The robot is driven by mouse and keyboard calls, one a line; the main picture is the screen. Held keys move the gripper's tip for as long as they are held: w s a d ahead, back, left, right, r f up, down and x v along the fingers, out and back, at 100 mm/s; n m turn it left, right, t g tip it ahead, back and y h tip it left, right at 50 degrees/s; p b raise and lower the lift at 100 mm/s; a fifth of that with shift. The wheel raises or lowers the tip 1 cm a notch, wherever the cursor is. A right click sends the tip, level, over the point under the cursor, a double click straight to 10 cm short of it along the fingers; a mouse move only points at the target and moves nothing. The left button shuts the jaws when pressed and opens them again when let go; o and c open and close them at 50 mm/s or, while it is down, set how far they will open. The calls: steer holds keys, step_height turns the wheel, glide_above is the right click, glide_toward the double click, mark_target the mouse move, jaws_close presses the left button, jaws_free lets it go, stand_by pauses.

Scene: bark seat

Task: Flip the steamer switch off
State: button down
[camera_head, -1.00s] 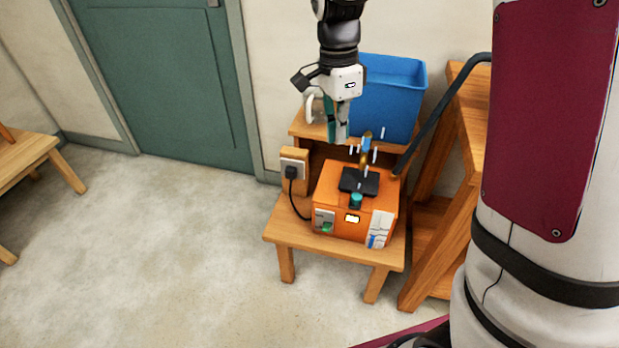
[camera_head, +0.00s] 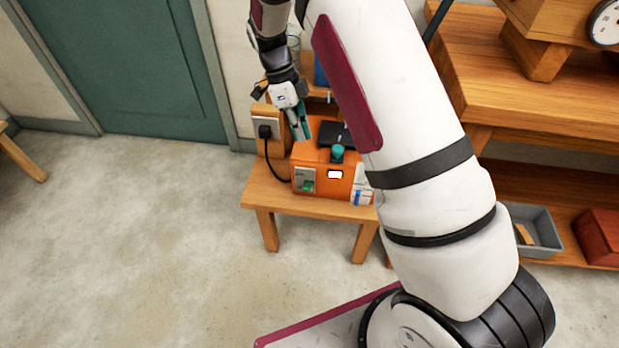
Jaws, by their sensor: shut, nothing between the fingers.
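The steamer (camera_head: 318,158) is an orange box on a low wooden stand. A grey plate with a green switch (camera_head: 308,186) is on the left of its front. A pale lit window (camera_head: 335,174) is beside it, and a teal knob (camera_head: 338,152) and black pad (camera_head: 335,135) are above. My gripper (camera_head: 304,134) points down with its teal fingers shut and empty. In the picture it overlaps the steamer's back left top, above and behind the switch; contact cannot be told. My arm hides the steamer's right side.
A wall socket (camera_head: 265,128) with a black plug and cord is left of the steamer. The low wooden stand (camera_head: 262,195) has bare room at front left. A wooden bench (camera_head: 500,80) stands right, with a grey tray (camera_head: 535,228) on its lower shelf. The floor left is clear.

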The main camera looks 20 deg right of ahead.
steer(key=b, duration=0.3)
glide_above(310, 186)
steer(key=w, duration=0.2)
steer(key=f, duration=0.9)
steer(key=shift+s+d+f, duration=0.25)
steer(key=shift+d+f, duration=0.1)
steer(key=shift+d, duration=0.05)
steer(key=shift+s+a+f+b, duration=0.15)
steer(key=shift+s+f+b, duration=0.1)
steer(key=shift+f, duration=0.3)
steer(key=shift+s+a+f+b, duration=0.15)
steer(key=shift+s+f, duration=0.1)
steer(key=shift+f, duration=0.3)
steer(key=shift+s+a+f+b, duration=0.15)
steer(key=shift+s+f, duration=0.1)
steer(key=shift+f, duration=0.3)
